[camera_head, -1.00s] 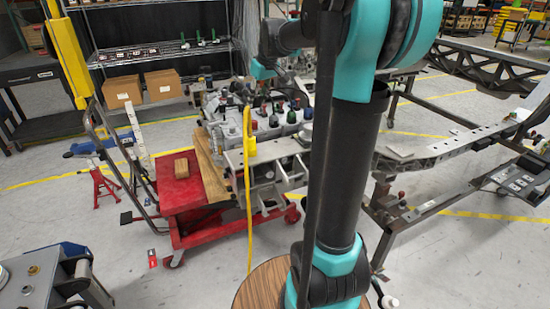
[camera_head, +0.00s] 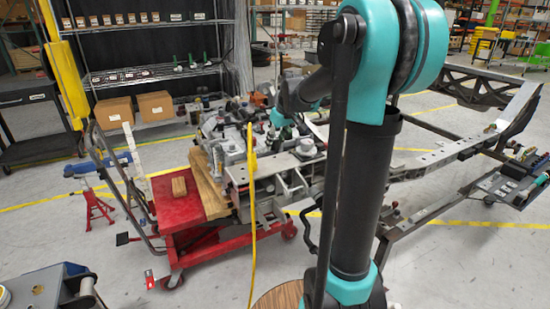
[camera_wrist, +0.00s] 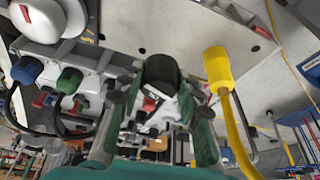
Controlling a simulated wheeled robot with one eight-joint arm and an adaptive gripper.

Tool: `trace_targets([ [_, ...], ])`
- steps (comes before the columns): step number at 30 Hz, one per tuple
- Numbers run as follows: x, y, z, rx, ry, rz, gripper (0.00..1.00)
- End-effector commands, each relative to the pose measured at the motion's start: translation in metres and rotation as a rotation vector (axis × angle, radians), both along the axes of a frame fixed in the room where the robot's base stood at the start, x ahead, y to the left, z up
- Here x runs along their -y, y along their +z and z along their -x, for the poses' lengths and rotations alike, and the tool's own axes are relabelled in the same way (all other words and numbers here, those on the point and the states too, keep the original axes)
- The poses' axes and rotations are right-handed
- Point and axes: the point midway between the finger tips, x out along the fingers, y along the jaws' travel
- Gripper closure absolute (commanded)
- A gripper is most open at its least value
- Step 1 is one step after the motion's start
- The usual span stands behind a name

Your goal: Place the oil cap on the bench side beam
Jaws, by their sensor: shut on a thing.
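My gripper (camera_wrist: 158,120) shows in the wrist view with its two green-padded fingers on either side of a black cylindrical cap (camera_wrist: 161,70), which I take to be the oil cap. It is shut on this cap. In the head view my gripper (camera_head: 283,126) is small and partly hidden, over the engine bench. The light grey side beam (camera_head: 270,162) runs along the bench's near edge. A grey plate with holes (camera_wrist: 180,25), seemingly this beam, lies close beyond the cap in the wrist view; contact cannot be told.
A yellow plug (camera_wrist: 217,68) with its cable sits on the plate beside the cap. Coloured connectors (camera_wrist: 68,80) crowd the left. The red cart (camera_head: 185,205) carries wood blocks. A long chassis frame (camera_head: 430,158) stands at right.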

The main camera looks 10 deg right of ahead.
Motion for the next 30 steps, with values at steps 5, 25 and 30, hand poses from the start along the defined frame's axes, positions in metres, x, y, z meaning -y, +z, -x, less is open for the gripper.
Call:
trace_targets([
  [5,0.0,-0.024,0.0,0.0,0.0,0.0,1.0],
  [25,0.0,-0.066,0.0,0.0,0.0,0.0,1.0],
  [30,0.0,-0.068,0.0,0.0,0.0,0.0,0.61],
])
